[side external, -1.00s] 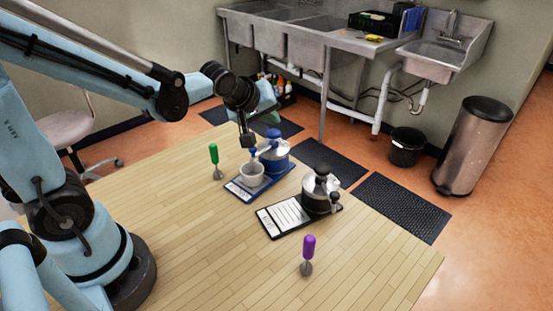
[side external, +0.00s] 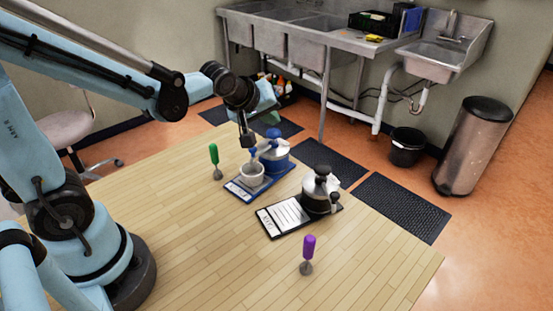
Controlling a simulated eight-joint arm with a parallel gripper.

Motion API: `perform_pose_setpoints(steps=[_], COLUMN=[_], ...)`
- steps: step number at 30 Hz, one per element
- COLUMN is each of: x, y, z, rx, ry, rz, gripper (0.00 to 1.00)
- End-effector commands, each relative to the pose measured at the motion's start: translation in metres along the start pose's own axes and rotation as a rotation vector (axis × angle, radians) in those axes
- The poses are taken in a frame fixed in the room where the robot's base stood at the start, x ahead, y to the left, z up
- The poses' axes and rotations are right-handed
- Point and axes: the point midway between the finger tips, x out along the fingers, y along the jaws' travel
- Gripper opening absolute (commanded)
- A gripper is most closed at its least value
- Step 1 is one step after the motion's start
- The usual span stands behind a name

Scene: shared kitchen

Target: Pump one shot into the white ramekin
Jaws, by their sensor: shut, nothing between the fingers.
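The white ramekin (side external: 252,173) stands upright on a blue-edged tray (side external: 238,192) on the wooden table. A blue pump dispenser (side external: 275,156) with a pale band stands behind it on the same tray, its blue spout reaching toward the ramekin. My gripper (side external: 247,141) is shut and empty, pointing down just above the blue spout and pump head. I cannot tell whether it touches the pump. The inside of the ramekin is too small to make out.
A black and silver pump dispenser (side external: 320,190) stands on a black-edged tray (side external: 280,219) to the right. A green-handled tool (side external: 214,158) stands left of the blue tray, and a purple-handled one (side external: 308,252) near the front. The table's front left is clear.

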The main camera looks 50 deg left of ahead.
Motion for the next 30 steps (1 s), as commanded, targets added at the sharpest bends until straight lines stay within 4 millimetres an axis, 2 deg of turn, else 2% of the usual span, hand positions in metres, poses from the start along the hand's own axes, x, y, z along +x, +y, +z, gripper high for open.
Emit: perform_pose_setpoints(steps=[30], x=[0.0064], y=[-0.0048], z=[0.0045], rx=[0.000], ry=[0.000], rz=[0.000], gripper=[0.00])
